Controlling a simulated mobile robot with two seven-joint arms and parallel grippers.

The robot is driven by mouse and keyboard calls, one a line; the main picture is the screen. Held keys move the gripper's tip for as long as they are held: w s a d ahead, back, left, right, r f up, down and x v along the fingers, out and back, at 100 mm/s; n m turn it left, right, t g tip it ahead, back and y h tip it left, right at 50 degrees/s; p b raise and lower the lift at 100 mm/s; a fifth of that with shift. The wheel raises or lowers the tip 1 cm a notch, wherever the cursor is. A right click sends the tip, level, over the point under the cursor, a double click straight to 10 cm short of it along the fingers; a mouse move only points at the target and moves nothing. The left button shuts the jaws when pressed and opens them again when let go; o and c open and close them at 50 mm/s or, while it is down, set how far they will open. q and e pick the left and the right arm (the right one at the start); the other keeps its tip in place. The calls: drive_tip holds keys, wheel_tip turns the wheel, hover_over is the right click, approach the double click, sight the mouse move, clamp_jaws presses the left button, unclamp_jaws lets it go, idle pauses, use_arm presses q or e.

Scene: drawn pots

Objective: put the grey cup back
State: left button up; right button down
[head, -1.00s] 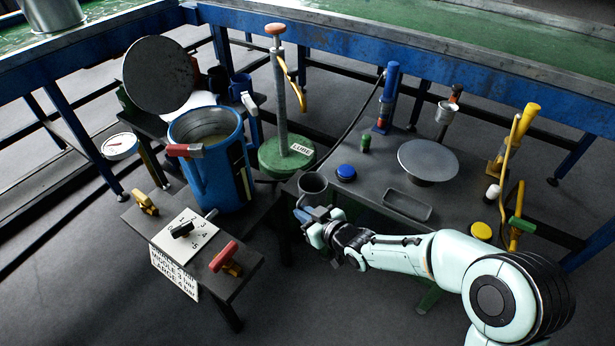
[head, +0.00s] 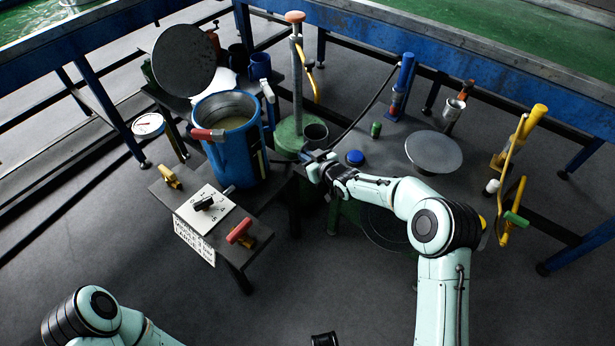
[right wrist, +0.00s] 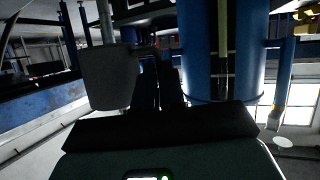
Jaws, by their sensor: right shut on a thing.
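The grey cup (head: 316,131) is upright in the head view, just right of the big blue pot (head: 236,150). My right gripper (head: 314,158) is shut on the cup's near side, and the cup appears held in the air. In the right wrist view, the cup (right wrist: 106,78) is at the left of the dark fingers (right wrist: 158,88), with the blue pot (right wrist: 198,50) behind. Of my left arm only links show at the bottom left; its gripper is out of view.
A small back table holds a dark cup (head: 236,55) and a blue cup (head: 260,66). The pot's open lid (head: 187,60) and the green-based pump post (head: 297,85) stand close by. The right table carries a round grey plate (head: 433,150) and a blue cylinder (head: 402,85).

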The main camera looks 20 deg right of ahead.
use_arm(q)
drive_tip(key=shift+w+a+f+t+b, duration=0.2)
drive_tip(key=shift+w+a+f+b, duration=0.1)
drive_tip(key=shift+w+f, duration=0.2)
drive_tip(key=shift+w+a+f+t+b, duration=0.2)
drive_tip(key=shift+w+f+b, duration=0.15)
drive_tip(key=shift+w, duration=0.25)
use_arm(e)
wheel_tip(320, 180, down, 9)
drive_tip(key=shift+f, duration=0.15)
use_arm(q)
drive_tip(key=shift+f, duration=0.1)
use_arm(e)
drive_tip(key=shift+f, duration=0.1)
drive_tip(key=c, duration=1.2)
unclamp_jaws()
use_arm(q)
drive_tip(key=shift+w+a, duration=0.1)
drive_tip(key=shift+w, duration=0.1)
